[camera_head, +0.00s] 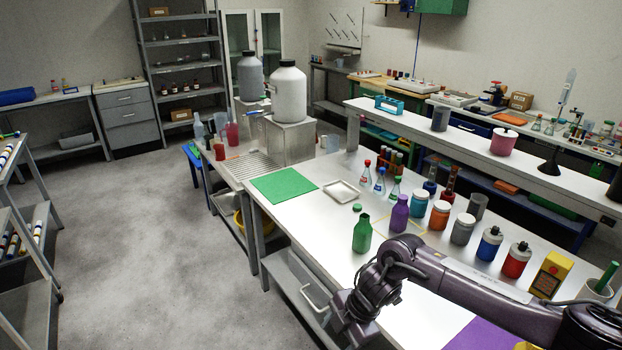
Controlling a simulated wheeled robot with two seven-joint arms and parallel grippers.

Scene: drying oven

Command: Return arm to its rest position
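My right arm, dark purple-grey, reaches in from the lower right over the front of the white workbench (330,215). It bends down at its end, near the bench's front edge. The end of my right arm, with the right gripper (352,318), hangs by the bench's front edge at the bottom of the view. Its fingers cannot be made out, so I cannot tell whether it is open or shut. I see nothing held there. My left arm and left gripper are not in view.
A green bottle (362,235) stands uncapped just behind my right wrist, beside a purple bottle (399,215). Several jars, flasks and a yellow box (550,275) stand behind the arm. A green mat (284,185) and white tray (341,191) lie farther left. Open floor lies left.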

